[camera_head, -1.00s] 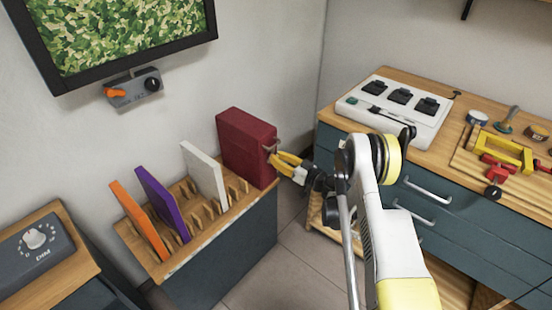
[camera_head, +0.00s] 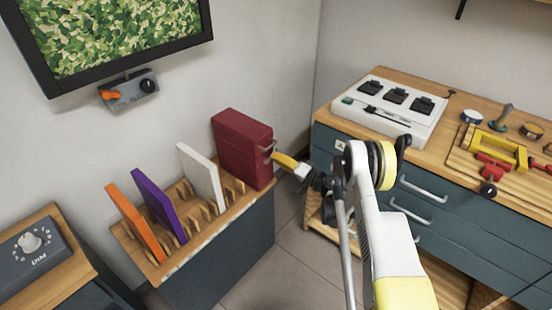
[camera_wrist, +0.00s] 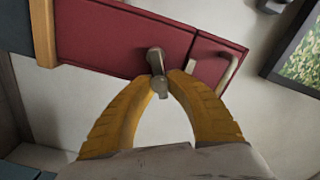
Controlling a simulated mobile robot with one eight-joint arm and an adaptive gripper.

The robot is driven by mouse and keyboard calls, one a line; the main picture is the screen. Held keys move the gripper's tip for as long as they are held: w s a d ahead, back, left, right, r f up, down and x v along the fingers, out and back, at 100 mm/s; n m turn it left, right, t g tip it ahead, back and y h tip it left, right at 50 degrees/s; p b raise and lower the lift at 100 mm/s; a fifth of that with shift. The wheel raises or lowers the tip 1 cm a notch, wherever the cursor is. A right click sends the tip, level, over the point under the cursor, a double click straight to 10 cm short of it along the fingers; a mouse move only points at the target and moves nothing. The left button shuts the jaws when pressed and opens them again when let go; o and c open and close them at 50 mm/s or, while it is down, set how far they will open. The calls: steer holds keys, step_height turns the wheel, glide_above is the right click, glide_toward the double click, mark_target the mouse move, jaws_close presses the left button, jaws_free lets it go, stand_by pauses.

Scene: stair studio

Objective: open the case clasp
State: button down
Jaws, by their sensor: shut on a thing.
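The case (camera_head: 243,146) is dark red and stands upright at the right end of the wooden rack. In the wrist view its red face (camera_wrist: 110,40) fills the upper part, with a thin seam and a metal handle (camera_wrist: 226,72) at the right. The clasp (camera_wrist: 157,65) is a small grey metal lever on the case's edge. My gripper (camera_head: 275,156) reaches the case's right side from the right. In the wrist view its yellow fingertips (camera_wrist: 166,80) are shut on the clasp. Part of the clasp is hidden between the fingertips.
Orange (camera_head: 136,222), purple (camera_head: 160,203) and white (camera_head: 202,175) panels stand in the wooden rack (camera_head: 172,262) left of the case. A drawer bench (camera_head: 437,160) with a white switch box (camera_head: 390,108) stands at right. Bare floor (camera_head: 290,245) lies between them.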

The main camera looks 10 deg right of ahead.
steer(key=shift+d+f+m, duration=0.1)
steer(key=shift+m, duration=0.4)
steer(key=c, duration=1.3)
jaws_free()
steer(key=v, duration=0.7)
steer(key=shift+s, duration=0.15)
steer(key=shift+d, duration=0.1)
